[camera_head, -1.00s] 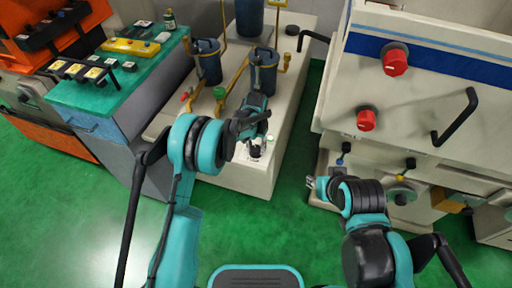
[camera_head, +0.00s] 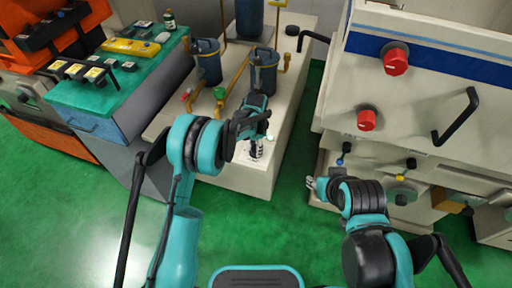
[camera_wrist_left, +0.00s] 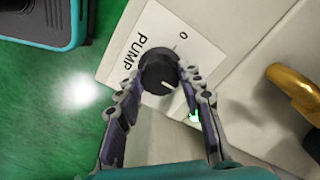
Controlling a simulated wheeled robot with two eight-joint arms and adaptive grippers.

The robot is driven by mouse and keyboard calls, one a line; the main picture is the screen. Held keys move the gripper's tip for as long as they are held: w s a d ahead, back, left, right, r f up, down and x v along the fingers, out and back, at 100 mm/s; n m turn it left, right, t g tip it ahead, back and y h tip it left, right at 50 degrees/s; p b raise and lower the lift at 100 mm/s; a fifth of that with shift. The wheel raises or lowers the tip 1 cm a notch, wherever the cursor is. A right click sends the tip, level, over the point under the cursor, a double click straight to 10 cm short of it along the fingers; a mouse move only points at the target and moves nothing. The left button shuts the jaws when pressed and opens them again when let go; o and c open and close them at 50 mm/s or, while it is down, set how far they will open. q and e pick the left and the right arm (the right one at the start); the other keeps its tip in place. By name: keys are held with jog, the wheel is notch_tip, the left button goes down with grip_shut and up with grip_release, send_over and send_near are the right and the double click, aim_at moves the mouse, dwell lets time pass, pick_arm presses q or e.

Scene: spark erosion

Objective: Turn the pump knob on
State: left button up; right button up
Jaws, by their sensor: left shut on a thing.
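The black pump knob (camera_wrist_left: 160,73) sits on a white plate (camera_wrist_left: 148,28) marked PUMP and 0 on the machine's panel. A white pointer line shows on the knob, on the side away from the 0 mark. My left gripper (camera_wrist_left: 163,78) has one finger on each side of the knob and is shut on it. In the head view my left gripper (camera_head: 256,148) is at the front end of the low cream cabinet, and the knob is mostly hidden there. My right gripper (camera_head: 312,183) hangs in front of the large cream machine, away from the knob; its finger opening is unclear.
The low cream cabinet (camera_head: 243,178) carries dark blue canisters (camera_head: 263,72) and yellow pipes. A green valve handle (camera_head: 219,93) is nearby. The large machine (camera_head: 340,105) with red knobs (camera_head: 396,62) stands right. Green floor lies open at the front left.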

dwell(0.5)
pick_arm(q)
jog(key=o, duration=1.2)
jog(key=shift+c, duration=0.2)
notch_tip(320, 180, up, 12)
